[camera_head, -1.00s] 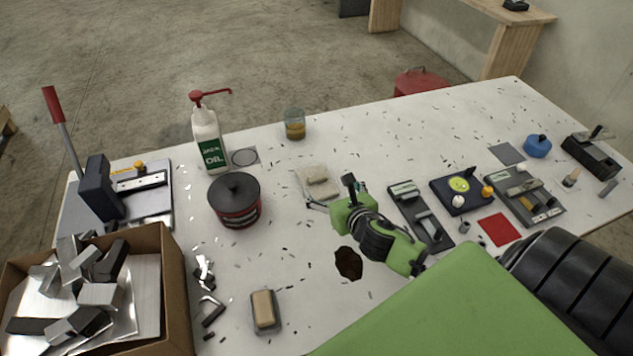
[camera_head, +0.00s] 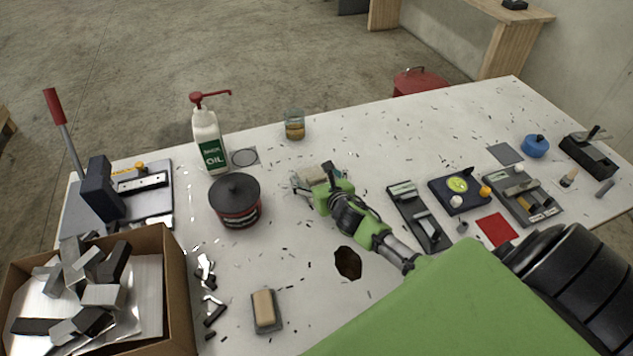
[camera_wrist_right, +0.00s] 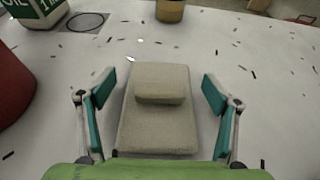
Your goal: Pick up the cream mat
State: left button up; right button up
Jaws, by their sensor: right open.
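The cream mat (camera_wrist_right: 157,132) lies flat on the white table. A thicker cream block (camera_wrist_right: 161,82) lies across its far end in the right wrist view; I cannot tell whether it is a separate piece or part of the mat. In the head view the mat (camera_head: 338,171) is partly hidden by my right gripper (camera_head: 308,184). My right gripper is open, with one teal-padded finger on each side of the mat and a gap to both sides in the wrist view. It holds nothing. My left gripper is not in view.
A red-and-black tin (camera_head: 236,203) and an oil pump bottle (camera_head: 208,140) stand left of the mat. A glass jar (camera_head: 295,125) stands behind it. Dark shavings are scattered around.

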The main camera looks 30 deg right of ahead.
jog(key=c, duration=1.2)
jog(key=shift+r, duration=0.1)
